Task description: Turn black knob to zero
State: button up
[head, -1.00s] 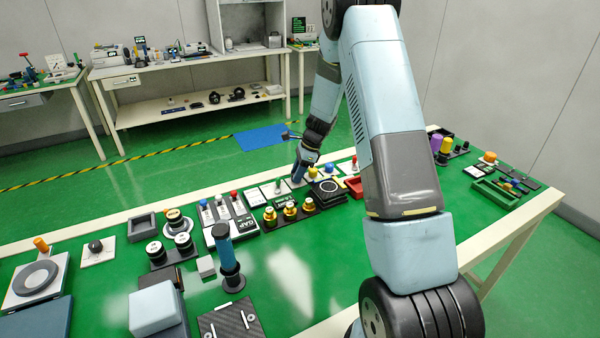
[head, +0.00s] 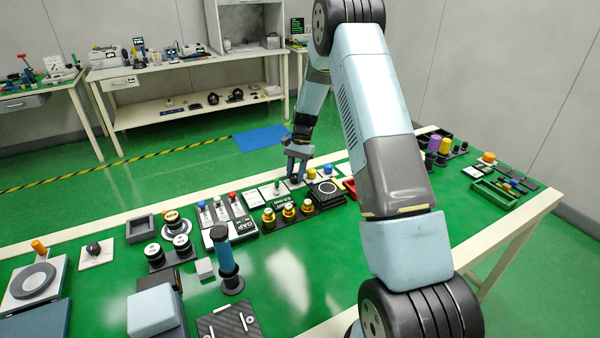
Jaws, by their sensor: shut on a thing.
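My gripper (head: 297,178) points down at the far edge of the green table. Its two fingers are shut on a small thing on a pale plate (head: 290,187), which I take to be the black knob. The fingers hide the knob, so I cannot read its pointer or any zero mark. Another dark round knob (head: 94,248) stands on a white plate at the left of the table, far from my gripper.
Panels with a green-topped part (head: 276,185) and a blue knob (head: 312,173) stand close on either side of my gripper. Brass knobs (head: 289,210) and a black block (head: 327,190) are in front. A blue post (head: 225,258) stands nearer. Green table surface is clear at centre front.

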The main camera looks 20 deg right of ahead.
jog(key=shift+w+a+r+n+g+h, duration=0.1)
jog(key=shift+a+n+g+h, duration=0.15)
jog(key=shift+n, duration=0.7)
jog(key=shift+w+a+r+n+g+h, duration=0.1)
jog(key=shift+a+n+g+h, duration=0.2)
jog(key=shift+n, duration=0.65)
jog(key=shift+d, duration=0.1)
jog(key=o, duration=0.7)
jog(key=shift+f, duration=0.1)
jog(key=o, duration=0.3)
jog(key=shift+s+d, duration=0.1)
jog(key=shift+d, duration=0.05)
jog(key=shift+o, duration=0.2)
jog(key=v, duration=1.3)
jog(key=shift+r, duration=0.3)
